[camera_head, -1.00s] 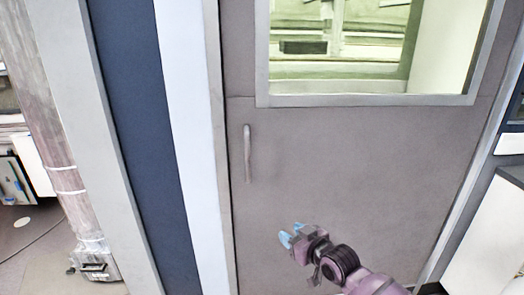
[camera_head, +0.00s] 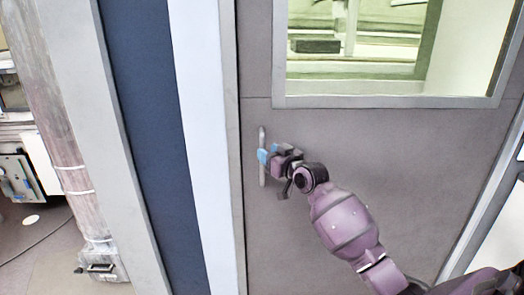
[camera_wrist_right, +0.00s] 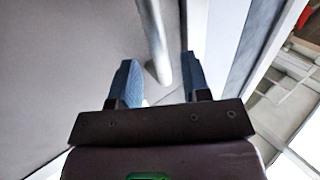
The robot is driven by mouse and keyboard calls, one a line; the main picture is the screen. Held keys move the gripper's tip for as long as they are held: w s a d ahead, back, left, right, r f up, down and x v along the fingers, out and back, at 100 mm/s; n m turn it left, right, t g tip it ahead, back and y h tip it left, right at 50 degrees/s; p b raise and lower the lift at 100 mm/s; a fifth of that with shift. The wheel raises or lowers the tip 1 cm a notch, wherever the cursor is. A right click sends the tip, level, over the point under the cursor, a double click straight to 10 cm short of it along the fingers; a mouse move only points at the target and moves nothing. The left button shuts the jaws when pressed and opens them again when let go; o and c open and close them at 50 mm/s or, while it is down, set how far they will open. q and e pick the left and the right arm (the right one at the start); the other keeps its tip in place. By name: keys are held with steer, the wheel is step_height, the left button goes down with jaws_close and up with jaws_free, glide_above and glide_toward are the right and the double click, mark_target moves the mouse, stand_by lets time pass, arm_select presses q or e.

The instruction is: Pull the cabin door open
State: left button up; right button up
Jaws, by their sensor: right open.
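The cabin door (camera_head: 400,145) is grey with a window in its upper half, and it looks shut in its frame. Its handle (camera_head: 262,175) is a slim upright metal bar near the door's left edge. My right gripper (camera_head: 266,155) is at the handle, its blue fingertips overlapping the bar in the head view. In the right wrist view the handle (camera_wrist_right: 155,40) comes down between the two open blue fingers (camera_wrist_right: 160,85), with gaps on both sides. Contact with a finger cannot be made out. My left gripper is not in view.
A white post (camera_head: 205,150) and a dark blue panel (camera_head: 145,150) stand left of the door. A pinkish pipe (camera_head: 60,130) runs down at the far left. A white unit (camera_head: 500,230) stands at the right edge.

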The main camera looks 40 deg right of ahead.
steer(key=shift+w+a, duration=0.1)
steer(key=shift+w, duration=1.7)
jaws_close()
